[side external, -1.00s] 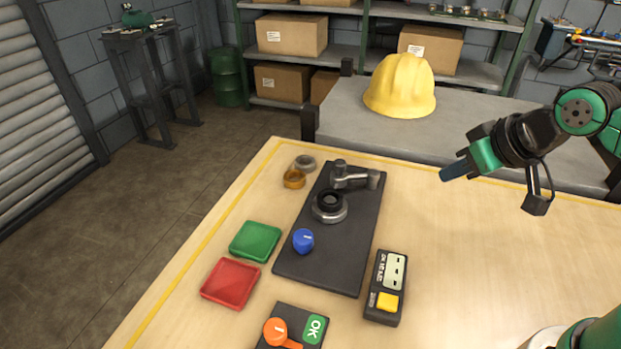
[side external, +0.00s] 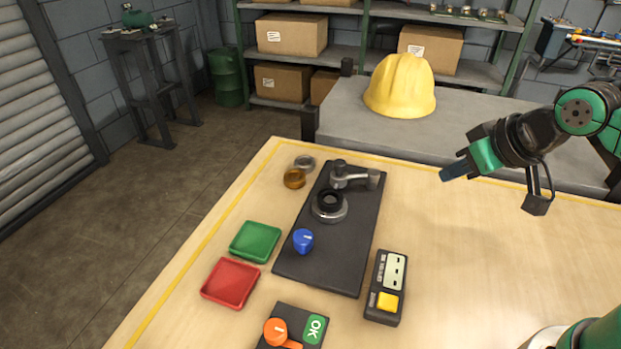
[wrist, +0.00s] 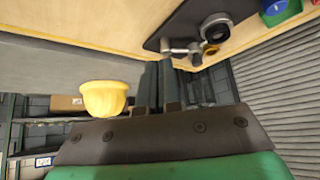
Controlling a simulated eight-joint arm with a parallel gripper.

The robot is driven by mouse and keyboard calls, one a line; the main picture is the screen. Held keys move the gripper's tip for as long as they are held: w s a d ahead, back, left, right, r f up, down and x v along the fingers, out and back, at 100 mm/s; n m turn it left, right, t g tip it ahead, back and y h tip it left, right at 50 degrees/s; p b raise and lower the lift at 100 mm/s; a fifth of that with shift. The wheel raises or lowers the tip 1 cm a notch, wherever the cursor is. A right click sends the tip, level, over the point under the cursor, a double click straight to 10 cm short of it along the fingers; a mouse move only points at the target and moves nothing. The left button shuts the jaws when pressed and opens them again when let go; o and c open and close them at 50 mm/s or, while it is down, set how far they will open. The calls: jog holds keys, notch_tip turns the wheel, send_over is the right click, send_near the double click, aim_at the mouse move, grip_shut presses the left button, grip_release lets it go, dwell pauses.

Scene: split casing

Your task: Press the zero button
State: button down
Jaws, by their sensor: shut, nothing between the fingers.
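A dark handheld-sized box (side external: 376,312) lies on the wooden table, right of the dark base plate. My gripper (side external: 452,172) is shut and empty, above the table's far right part, well up and back from the yellow button. The wrist view shows its fingers (wrist: 158,88) together; the yellow button is not in that view.
The dark base plate (side external: 330,270) carries a grey clamp arm (side external: 350,178), a round ring fitting (side external: 329,205) and a blue knob (side external: 303,240). Green (side external: 255,242) and red trays (side external: 230,283) lie left. An orange-knobbed OK box (side external: 315,328) is in front. Table right of the yellow-button box is clear.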

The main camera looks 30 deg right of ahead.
jog(key=n+g+y, duration=0.6)
jog(key=n+y, duration=0.1)
send_over(392, 301)
jog(key=shift+f, duration=0.2)
jog(key=shift+f, duration=0.15)
jog(key=shift+f, duration=4.2)
jog(key=shift+r, duration=2.5)
